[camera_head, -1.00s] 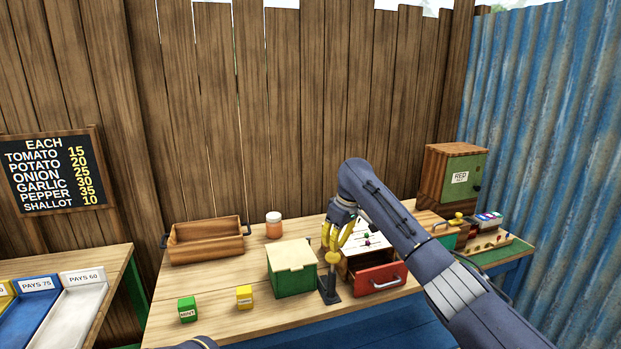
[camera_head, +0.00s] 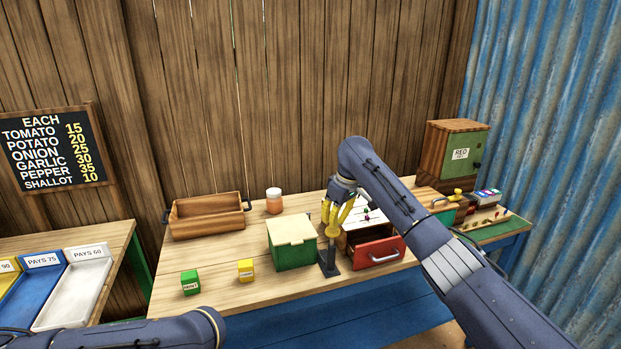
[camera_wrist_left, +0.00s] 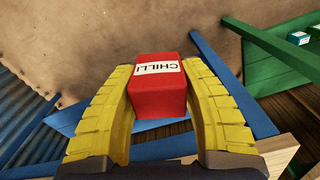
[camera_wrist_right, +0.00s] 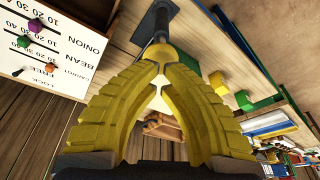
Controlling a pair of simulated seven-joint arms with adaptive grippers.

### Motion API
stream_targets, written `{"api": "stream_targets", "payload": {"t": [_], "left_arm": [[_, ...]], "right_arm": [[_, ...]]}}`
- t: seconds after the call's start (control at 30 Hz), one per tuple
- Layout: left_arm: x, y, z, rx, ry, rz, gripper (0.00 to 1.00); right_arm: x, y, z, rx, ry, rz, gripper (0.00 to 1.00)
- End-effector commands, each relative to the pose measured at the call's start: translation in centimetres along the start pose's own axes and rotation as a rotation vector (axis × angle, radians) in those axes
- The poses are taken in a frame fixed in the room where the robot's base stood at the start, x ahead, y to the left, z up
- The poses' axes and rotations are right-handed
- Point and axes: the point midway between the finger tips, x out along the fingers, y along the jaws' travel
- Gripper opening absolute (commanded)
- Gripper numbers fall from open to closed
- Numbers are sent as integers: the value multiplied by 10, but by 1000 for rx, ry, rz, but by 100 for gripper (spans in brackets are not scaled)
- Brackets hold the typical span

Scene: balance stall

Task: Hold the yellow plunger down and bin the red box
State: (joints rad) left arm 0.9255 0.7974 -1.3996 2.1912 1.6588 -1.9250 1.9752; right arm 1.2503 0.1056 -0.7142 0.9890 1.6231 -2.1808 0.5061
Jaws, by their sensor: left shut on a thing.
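The red box (camera_wrist_left: 160,99), labelled CHILLI, is between the yellow fingers of my left gripper (camera_wrist_left: 160,80) in the left wrist view. That gripper is shut on it; in the head view only part of my left arm shows at bottom left. The yellow plunger (camera_head: 332,231) stands on a dark base on the table beside a green box. My right gripper (camera_head: 334,216) is on top of the plunger from above. In the right wrist view its fingertips come together against the yellow plunger top (camera_wrist_right: 160,50); how far the plunger is pressed is unclear.
A green box (camera_head: 294,254) with a cream lid stands left of the plunger. An open red drawer (camera_head: 375,251) is to its right. Small green (camera_head: 189,283) and yellow (camera_head: 246,271) boxes lie front left. A wooden tray (camera_head: 207,224) and jar (camera_head: 273,203) stand behind.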

Motion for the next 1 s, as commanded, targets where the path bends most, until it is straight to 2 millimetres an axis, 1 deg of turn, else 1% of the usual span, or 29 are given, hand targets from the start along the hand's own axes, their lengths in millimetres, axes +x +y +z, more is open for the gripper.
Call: {"api": "stream_targets", "payload": {"t": [1.0], "left_arm": [[0,0,0,0,0,0,11]], "right_arm": [[30,0,8,0,-2,0,0]]}}
